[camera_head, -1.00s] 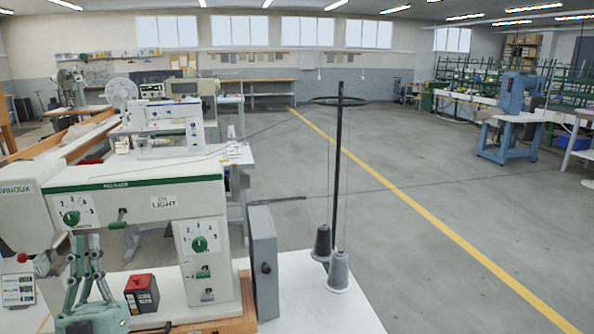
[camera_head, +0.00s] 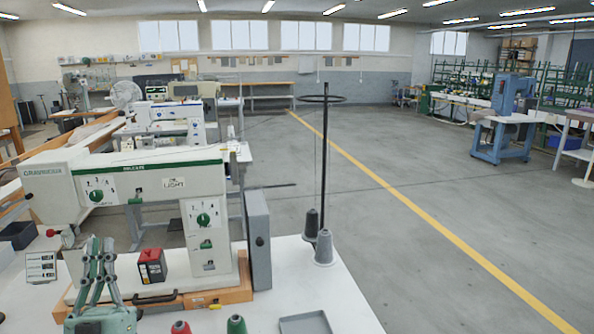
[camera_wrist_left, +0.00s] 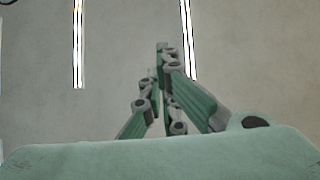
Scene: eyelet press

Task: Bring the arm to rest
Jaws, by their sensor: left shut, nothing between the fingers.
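My left gripper (camera_head: 98,243) stands upright at the lower left of the head view, in front of the white sewing machine. Its green linkage fingers are closed together and hold nothing. In the left wrist view the same fingers (camera_wrist_left: 163,52) point up toward the ceiling and its light strips, with no object between or near them. My right gripper is in neither view.
The sewing machine (camera_head: 140,184) stands on a white table (camera_head: 345,311). A red-and-black box (camera_head: 151,266), thread cones (camera_head: 324,248) on a tall stand, small spools (camera_head: 236,325) and a grey tray (camera_head: 305,323) are on the table. Open floor (camera_head: 430,190) lies beyond.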

